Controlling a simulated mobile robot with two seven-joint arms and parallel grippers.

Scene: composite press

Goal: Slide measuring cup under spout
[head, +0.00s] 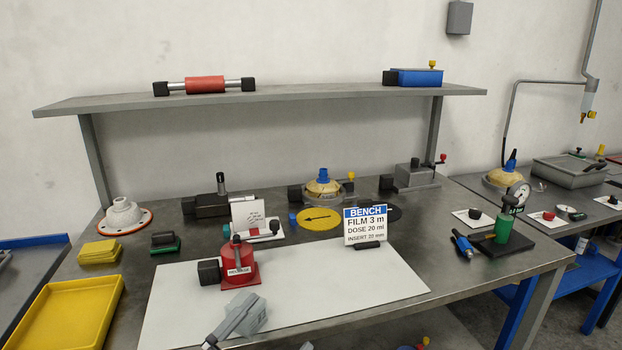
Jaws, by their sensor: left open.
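My left gripper (246,312) is grey and open, low over the front of the white mat, in front of the red device (238,262). My right gripper is not in view. A small pale cup-like thing (581,244) stands at the far right, below the right-hand table top, too small to identify. A hanging dispenser (588,101) with an orange-tipped spout (583,117) is at the upper right, fed by a grey pipe. Both are far from my left gripper.
The white mat (330,295) is mostly clear at its middle and right. A sign (366,226) stands at its back edge. A yellow tray (70,312) is at the left. A shelf (300,98) spans the back.

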